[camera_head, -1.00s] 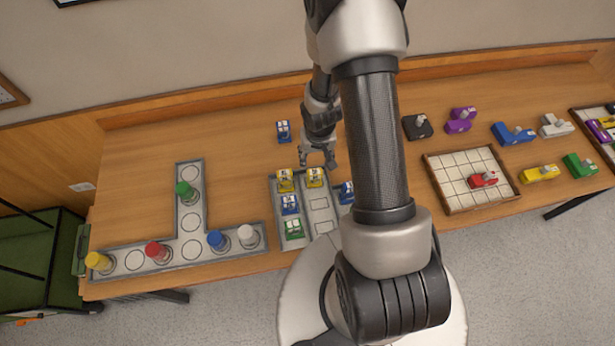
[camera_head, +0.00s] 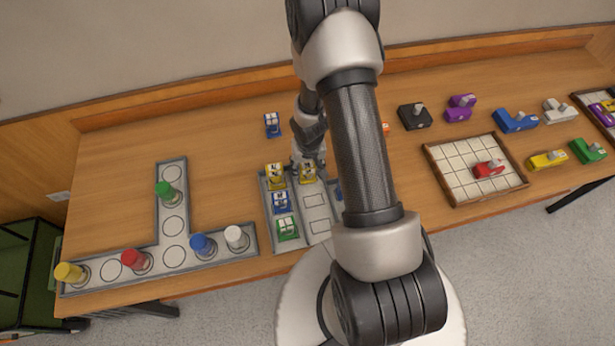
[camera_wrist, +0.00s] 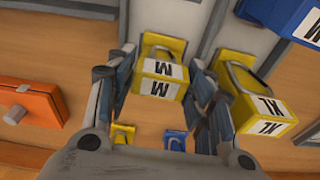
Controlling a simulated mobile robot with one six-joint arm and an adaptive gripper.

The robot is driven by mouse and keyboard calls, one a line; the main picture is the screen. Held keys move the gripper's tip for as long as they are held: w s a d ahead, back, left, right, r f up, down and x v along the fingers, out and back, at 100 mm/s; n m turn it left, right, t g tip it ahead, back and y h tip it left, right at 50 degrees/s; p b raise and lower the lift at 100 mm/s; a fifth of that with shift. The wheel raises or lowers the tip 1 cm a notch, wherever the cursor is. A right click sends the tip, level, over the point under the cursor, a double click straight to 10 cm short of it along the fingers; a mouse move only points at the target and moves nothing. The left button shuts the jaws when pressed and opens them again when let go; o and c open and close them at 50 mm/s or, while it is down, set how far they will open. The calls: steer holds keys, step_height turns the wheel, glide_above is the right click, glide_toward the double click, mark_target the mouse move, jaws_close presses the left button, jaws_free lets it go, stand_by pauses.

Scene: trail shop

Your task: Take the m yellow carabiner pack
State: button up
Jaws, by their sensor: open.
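The yellow carabiner pack marked M (camera_wrist: 158,82) stands in the grey tray (camera_head: 318,226), between my fingers in the wrist view. In the head view it is the right one of two yellow packs (camera_head: 307,173). My gripper (camera_wrist: 165,72) is open, with one finger on each side of the M pack. I cannot tell whether the fingers touch it. In the head view my gripper (camera_head: 309,158) is right at the pack and partly hidden by my arm. A yellow pack marked XL (camera_wrist: 262,105) stands close beside the finger on the right; it also shows in the head view (camera_head: 275,178).
A blue pack (camera_head: 281,203) and a green pack (camera_head: 287,229) stand in the tray's left column. Another blue pack (camera_head: 272,124) stands behind the tray. An orange block (camera_wrist: 30,103) lies left in the wrist view. The T-shaped board (camera_head: 173,250) holds several coloured cylinders.

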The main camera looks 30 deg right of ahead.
mark_target(307, 171)
steer(key=f+b, duration=0.1)
steer(key=f, duration=0.1)
steer(key=f+b, duration=0.1)
steer(key=shift+w+d+f, duration=0.1)
steer(key=shift+w+f, duration=0.1)
steer(key=shift+f, duration=0.15)
steer(key=shift+r, duration=0.1)
steer(key=shift+c, duration=0.3)
steer(key=c, duration=0.7)
steer(key=shift+r, duration=0.1)
